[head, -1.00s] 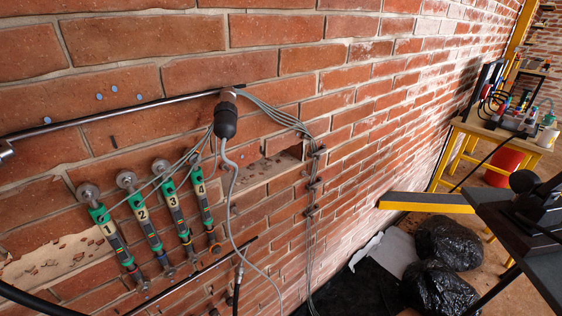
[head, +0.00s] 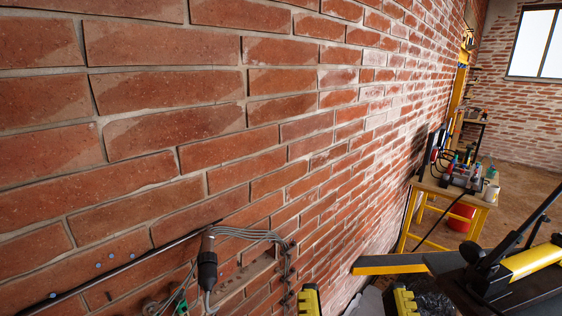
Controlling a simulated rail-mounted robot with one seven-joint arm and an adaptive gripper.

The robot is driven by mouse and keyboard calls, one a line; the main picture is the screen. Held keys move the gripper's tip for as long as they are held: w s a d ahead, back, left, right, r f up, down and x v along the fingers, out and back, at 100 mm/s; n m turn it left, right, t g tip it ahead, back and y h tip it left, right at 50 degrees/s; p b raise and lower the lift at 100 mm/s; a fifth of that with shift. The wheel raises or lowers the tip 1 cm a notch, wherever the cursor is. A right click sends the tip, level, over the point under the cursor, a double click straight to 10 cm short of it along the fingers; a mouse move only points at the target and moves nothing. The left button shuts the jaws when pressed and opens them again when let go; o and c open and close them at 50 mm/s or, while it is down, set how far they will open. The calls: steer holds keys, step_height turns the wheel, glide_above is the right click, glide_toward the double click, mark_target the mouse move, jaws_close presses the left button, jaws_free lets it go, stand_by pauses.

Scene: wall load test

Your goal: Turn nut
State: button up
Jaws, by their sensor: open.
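No nut can be made out. The wall fixtures (head: 174,302) with green bodies show only their tops at the bottom edge, left of the black connector; the rest of them is out of view. My gripper (head: 356,301) shows at the bottom edge as two yellow-and-black fingers, spread well apart with nothing seen between them. It is to the right of the fixtures and the connector. Its lower part is cut off by the frame.
A black connector (head: 207,262) with grey cables hangs from a dark rail (head: 125,268) on the brick wall (head: 200,130). A yellow-edged beam (head: 390,264) and a yellow-and-black pump (head: 528,262) are at right. A workbench (head: 455,190) with tools stands farther back.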

step_height(320, 180, up, 32)
steer(key=p, duration=2.8)
step_height(320, 180, down, 63)
steer(key=b, duration=6.2)
steer(key=shift+b, duration=0.3)
